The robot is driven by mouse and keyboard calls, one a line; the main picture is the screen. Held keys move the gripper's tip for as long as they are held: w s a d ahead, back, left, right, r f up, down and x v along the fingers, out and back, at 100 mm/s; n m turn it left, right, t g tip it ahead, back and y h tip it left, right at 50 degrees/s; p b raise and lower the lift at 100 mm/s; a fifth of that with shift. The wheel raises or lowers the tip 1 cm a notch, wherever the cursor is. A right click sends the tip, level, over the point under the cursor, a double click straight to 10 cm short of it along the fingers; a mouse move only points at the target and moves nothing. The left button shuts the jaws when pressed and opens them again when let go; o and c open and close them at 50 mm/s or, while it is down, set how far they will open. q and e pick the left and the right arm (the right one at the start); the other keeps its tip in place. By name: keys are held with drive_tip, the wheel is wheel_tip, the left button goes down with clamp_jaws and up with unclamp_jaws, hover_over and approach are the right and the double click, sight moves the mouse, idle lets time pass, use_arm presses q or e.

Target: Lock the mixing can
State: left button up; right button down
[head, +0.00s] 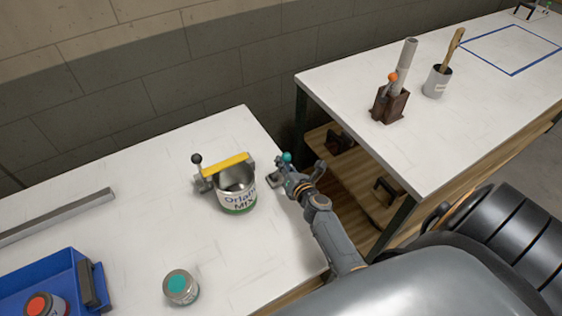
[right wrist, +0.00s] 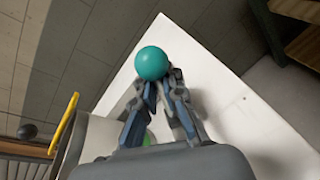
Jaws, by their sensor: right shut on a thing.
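The mixing can (head: 238,203), a metal can with a white label and green lower band, stands upright on the near white table. A yellow bar (head: 227,166) spans its top, with a grey bracket and a black ball knob (head: 197,158) at its left end. My right gripper (head: 286,167) is just right of the can, shut on a teal ball knob (head: 287,157). In the right wrist view the teal ball (right wrist: 151,63) sits at the fingertips, and the yellow bar (right wrist: 63,125) and can side are at left. What the knob joins to is hidden. My left gripper is not in view.
A small tin with a teal top (head: 180,286) stands at the front of the near table (head: 120,215). A blue bin (head: 45,285) and a grey bar (head: 60,215) are at left. The second table holds a brown holder (head: 389,105) and a cup (head: 436,82).

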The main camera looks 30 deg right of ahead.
drive_tip(key=shift+d, duration=0.1)
idle(0.3)
drive_tip(key=c, duration=1.4)
unclamp_jaws()
drive_tip(key=shift+s, duration=0.1)
drive_tip(key=v, duration=1.2)
